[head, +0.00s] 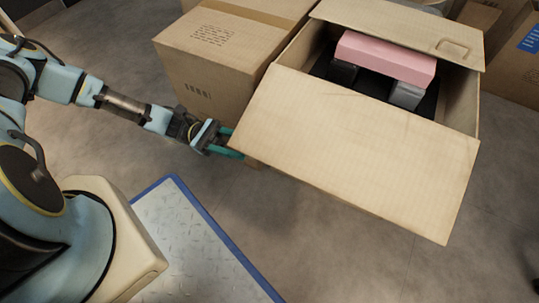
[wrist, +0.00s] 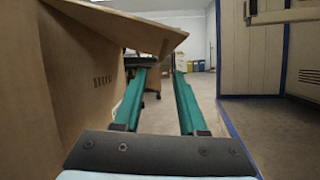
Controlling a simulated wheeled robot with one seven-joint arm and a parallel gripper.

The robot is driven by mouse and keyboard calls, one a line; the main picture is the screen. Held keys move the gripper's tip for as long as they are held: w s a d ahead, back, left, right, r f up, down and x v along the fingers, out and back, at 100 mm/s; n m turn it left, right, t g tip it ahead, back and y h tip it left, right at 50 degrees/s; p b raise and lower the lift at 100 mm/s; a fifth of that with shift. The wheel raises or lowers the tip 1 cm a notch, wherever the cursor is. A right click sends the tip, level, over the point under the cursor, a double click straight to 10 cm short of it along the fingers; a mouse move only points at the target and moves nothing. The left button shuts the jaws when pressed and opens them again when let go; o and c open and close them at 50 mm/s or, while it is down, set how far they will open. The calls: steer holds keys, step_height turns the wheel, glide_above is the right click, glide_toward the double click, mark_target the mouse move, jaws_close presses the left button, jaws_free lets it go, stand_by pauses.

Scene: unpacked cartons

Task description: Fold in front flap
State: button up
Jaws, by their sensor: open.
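The open carton (head: 458,104) stands at the upper right in the head view. Its front flap (head: 360,155) is folded outward and slopes down toward me. Its back flap (head: 410,32) is also out. A pink box (head: 388,58) lies inside on grey and black pieces. My gripper (head: 228,142) is at the flap's left edge, its teal fingers apart. In the wrist view my gripper (wrist: 160,68) is open with nothing between the fingers, and a flap (wrist: 130,28) juts in above the left finger. Whether a fingertip touches the flap cannot be told.
A closed carton (head: 215,50) with printed marks stands left of the open one; its side (wrist: 70,90) fills the left of the wrist view. More cartons (head: 515,60) are at the far right. A blue-edged metal plate (head: 190,240) lies below. Floor in front is clear.

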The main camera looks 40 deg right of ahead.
mark_target(270, 154)
steer(key=b+x, duration=0.1)
steer(key=x, duration=0.7)
steer(key=shift+s+b, duration=0.1)
steer(key=shift+b, duration=0.2)
jaws_close()
steer(key=shift+d+r, duration=0.1)
stand_by(0.9)
